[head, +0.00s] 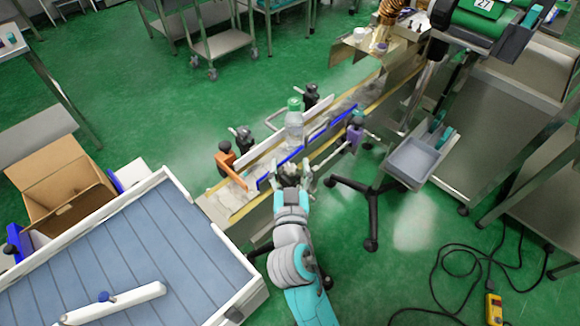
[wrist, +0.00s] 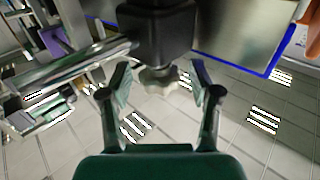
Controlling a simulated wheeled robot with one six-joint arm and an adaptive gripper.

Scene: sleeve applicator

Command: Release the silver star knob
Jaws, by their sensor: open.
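The silver star knob (wrist: 158,80) shows in the wrist view, under a black clamp block (wrist: 157,30) with a metal rod running off to the left. My gripper (wrist: 163,88) is open, with one finger on each side of the knob. Gaps show between the knob and both fingers. In the head view my gripper (head: 291,184) is at the near side of the conveyor, by the blue-edged guide rail (head: 312,140). The knob itself is hard to make out there, largely hidden by the gripper.
A clear bottle with a green cap (head: 294,122) stands between the conveyor rails. An orange bracket (head: 230,164) and a purple clamp (head: 355,133) flank my gripper. A blue-grey slatted table (head: 130,245) is at the left. A black-legged stand (head: 372,205) is at the right.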

